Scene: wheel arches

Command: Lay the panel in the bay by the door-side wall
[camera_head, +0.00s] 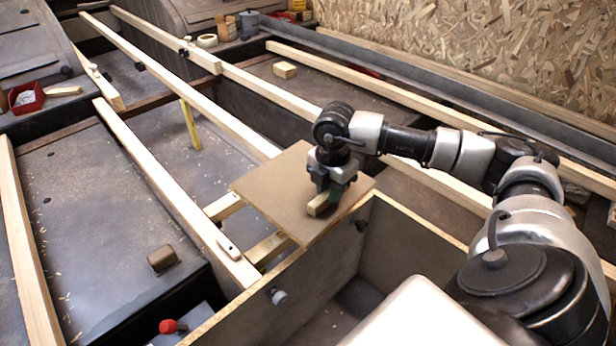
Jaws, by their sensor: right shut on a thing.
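The panel (270,197) is a flat brown board with a small pale wooden block on top. My right gripper (322,200) comes down from above and is shut on that block, near the panel's right side. The panel lies roughly level over the corner of an open plywood box (405,222) and over short cross-battens (267,248) to its left. I cannot tell whether it touches them or hangs just above. Which bay is by the door-side wall is not clear from this view. My left gripper is not in view.
Long pale battens (170,185) divide the dark floor into bays. A chipboard wall (480,45) stands at the back right. A yellow strip (190,124), a red tray (26,97), a wood block (285,70) and a red knob (168,326) also show. The left floor (90,200) is mostly clear.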

